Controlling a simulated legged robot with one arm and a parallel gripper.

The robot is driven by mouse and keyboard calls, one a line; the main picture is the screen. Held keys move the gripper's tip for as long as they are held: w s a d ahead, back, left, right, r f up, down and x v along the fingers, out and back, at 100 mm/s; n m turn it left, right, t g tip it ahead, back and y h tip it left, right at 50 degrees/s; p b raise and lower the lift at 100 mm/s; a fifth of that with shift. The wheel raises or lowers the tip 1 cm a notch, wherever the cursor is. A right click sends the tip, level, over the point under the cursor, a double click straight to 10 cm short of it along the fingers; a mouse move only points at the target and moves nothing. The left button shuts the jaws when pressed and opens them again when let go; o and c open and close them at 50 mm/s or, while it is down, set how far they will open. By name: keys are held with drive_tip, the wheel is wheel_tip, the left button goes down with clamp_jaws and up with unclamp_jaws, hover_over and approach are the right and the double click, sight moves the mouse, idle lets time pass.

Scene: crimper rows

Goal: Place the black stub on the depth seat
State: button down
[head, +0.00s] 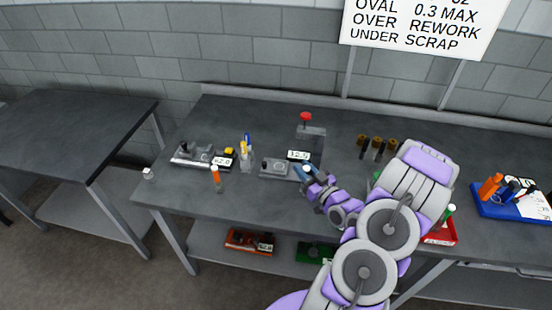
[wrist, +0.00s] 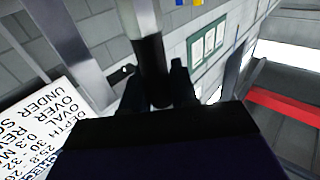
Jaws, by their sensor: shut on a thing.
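In the wrist view my gripper (wrist: 156,88) is shut on the black stub (wrist: 149,55), a dark cylinder with a pale grey upper part, held between the two dark fingers. In the head view my gripper (head: 308,175) is low over the table, just right of a grey block fixture (head: 275,168) with a small "12.5" display (head: 298,155). The stub cannot be made out there. Another grey fixture (head: 190,155) with a "62.0" display (head: 222,161) stands further left. No label shows which part is the depth seat.
A red-knobbed press (head: 309,130) stands behind the fixture. Several brown-topped cylinders (head: 377,146) stand at the back. A blue tray (head: 500,203) and a red tray (head: 441,236) are right.

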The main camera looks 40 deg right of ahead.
drive_tip(key=w+d+f+b, duration=0.1)
drive_tip(key=w+d, duration=0.1)
drive_tip(key=w, duration=1.5)
drive_tip(key=shift+d+f+b, duration=0.15)
drive_tip(key=shift+f+b, duration=0.2)
drive_tip(key=shift+b, duration=0.05)
drive_tip(key=c, duration=1.3)
unclamp_jaws()
drive_tip(key=shift+w+d+f, duration=0.1)
drive_tip(key=shift+d, duration=0.05)
drive_tip(key=shift+o, duration=1.3)
drive_tip(key=shift+d+f, duration=0.1)
drive_tip(key=shift+d, duration=0.2)
drive_tip(key=shift+o, duration=0.8)
drive_tip(key=shift+a+r, duration=0.2)
drive_tip(key=shift+a, duration=0.25)
